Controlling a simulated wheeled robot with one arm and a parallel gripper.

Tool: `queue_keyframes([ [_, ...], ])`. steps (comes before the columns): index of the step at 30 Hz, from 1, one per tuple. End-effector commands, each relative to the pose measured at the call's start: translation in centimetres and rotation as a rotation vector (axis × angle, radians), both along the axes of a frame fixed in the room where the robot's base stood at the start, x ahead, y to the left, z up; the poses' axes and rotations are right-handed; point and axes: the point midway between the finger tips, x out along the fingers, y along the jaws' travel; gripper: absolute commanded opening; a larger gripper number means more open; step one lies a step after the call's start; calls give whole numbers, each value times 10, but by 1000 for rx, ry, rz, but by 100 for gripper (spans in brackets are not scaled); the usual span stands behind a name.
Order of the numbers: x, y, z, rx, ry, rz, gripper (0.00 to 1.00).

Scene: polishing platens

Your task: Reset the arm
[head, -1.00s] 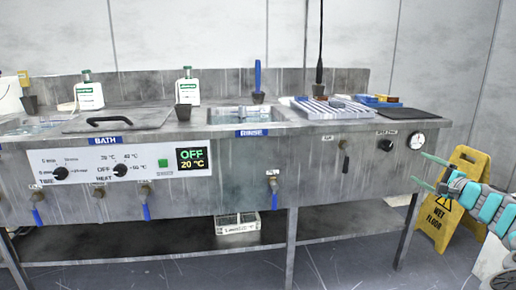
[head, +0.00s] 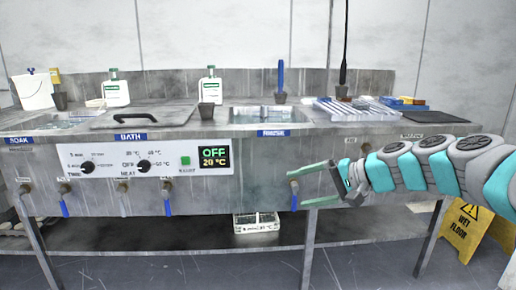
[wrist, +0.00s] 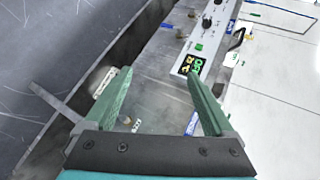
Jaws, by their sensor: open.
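My gripper (head: 308,187) is in front of the steel bench, below the blue RINSE label (head: 273,133) in the head view. Its two green fingers are apart, with nothing held between them. In the wrist view my gripper (wrist: 160,97) also shows open, with the bench front and the green OFF display (wrist: 193,66) beyond it. My arm reaches in from the right side of the head view and hides part of the bench's right front.
The steel bench (head: 260,165) holds a lidded bath (head: 145,117), a rinse basin (head: 266,115), white bottles (head: 210,88) and a striped rack (head: 355,110). A yellow wet floor sign (head: 466,228) stands at the right. A white crate (head: 256,223) sits on the lower shelf.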

Motion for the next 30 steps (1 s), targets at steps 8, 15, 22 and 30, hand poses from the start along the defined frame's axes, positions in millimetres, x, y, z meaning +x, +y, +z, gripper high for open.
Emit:
queue_keyframes([
  [8,-158,69,-82,-419,134,312,88],
  [15,-288,29,-157,-780,301,464,88],
  [22,-363,-24,-190,-984,433,506,88],
  [30,-378,-37,-195,-1025,464,510,88],
])
